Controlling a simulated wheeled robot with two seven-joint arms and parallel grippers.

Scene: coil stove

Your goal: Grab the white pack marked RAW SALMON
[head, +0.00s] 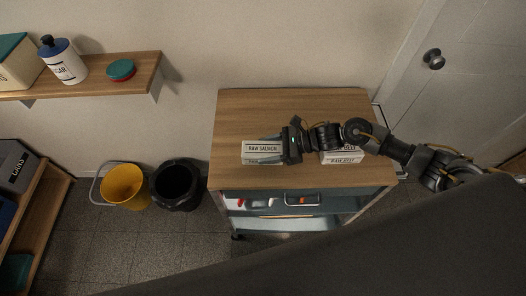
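The white pack marked RAW SALMON (262,148) is at the left part of the wooden top of a cart (238,110). My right gripper (264,153) reaches in from the right, pointing left. Its fingers lie along the far and near long sides of the pack, and the near one covers part of the front face. I cannot tell whether the fingers press on the pack or whether it is lifted. My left gripper is not in view.
A second white pack (342,158), its label partly hidden, sits under my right arm. A yellow bucket (124,186) and a black bin (177,184) stand left of the cart. A wall shelf (140,74) holds a bottle (64,62). The top's back left is clear.

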